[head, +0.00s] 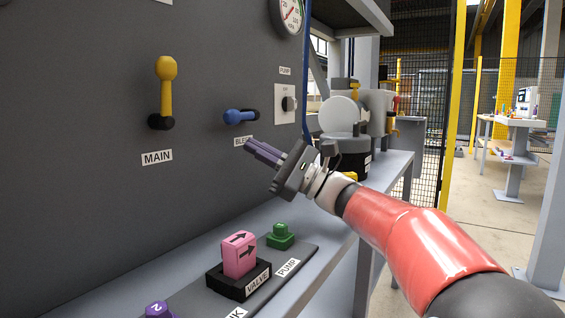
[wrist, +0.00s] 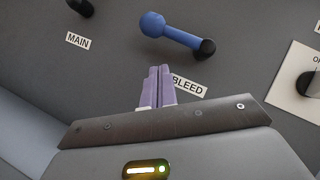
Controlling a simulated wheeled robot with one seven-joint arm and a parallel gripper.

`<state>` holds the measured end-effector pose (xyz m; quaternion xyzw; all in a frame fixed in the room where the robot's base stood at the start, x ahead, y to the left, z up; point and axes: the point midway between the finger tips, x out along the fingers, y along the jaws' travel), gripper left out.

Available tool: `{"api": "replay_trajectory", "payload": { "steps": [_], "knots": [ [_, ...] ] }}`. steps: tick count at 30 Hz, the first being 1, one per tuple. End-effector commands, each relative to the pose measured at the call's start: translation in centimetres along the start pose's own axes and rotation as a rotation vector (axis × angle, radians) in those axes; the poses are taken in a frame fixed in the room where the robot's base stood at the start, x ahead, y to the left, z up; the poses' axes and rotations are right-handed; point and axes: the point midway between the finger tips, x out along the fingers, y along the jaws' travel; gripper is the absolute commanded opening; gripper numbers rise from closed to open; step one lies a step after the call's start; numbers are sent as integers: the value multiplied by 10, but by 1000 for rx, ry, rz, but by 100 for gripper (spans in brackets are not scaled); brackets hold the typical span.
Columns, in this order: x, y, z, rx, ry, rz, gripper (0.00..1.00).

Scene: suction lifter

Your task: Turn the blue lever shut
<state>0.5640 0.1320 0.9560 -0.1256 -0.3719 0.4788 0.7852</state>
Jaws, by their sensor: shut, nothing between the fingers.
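The blue lever (head: 240,116) is on the dark panel above the BLEED label (head: 243,141). Its handle points left from a black pivot, roughly horizontal in the head view. In the wrist view the blue lever (wrist: 172,33) shows its round knob at upper left and its pivot at right. My gripper (head: 250,147) has purple fingers pressed together with nothing between them. It is just below the lever, and in the wrist view the fingertips (wrist: 159,68) are apart from the lever and partly cover the BLEED label.
A yellow lever (head: 166,88) labelled MAIN points up at left. A PUMP switch (head: 287,104) is right of the blue lever, with a gauge (head: 290,14) above. A pink VALVE block (head: 240,256) and a green PUMP block (head: 281,236) stand on the ledge below my gripper.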

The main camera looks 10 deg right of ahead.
Motion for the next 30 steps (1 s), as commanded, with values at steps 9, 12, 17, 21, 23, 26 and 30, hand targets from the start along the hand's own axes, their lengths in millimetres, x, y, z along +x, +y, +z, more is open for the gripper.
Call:
{"api": "replay_trajectory", "payload": {
  "steps": [9, 12, 17, 21, 23, 26, 30],
  "knots": [
    [22, 0, 26, -3, 1, -1, 0],
    [23, 0, 27, -3, 0, -1, 0],
    [23, 0, 27, -3, 0, -1, 0],
    [23, 0, 27, -2, 1, -2, 0],
    [23, 0, 27, 2, 0, -5, 0],
    [23, -1, 29, 16, 0, -15, 0],
    [23, -2, 30, 42, 1, -31, 0]
  ]
}}
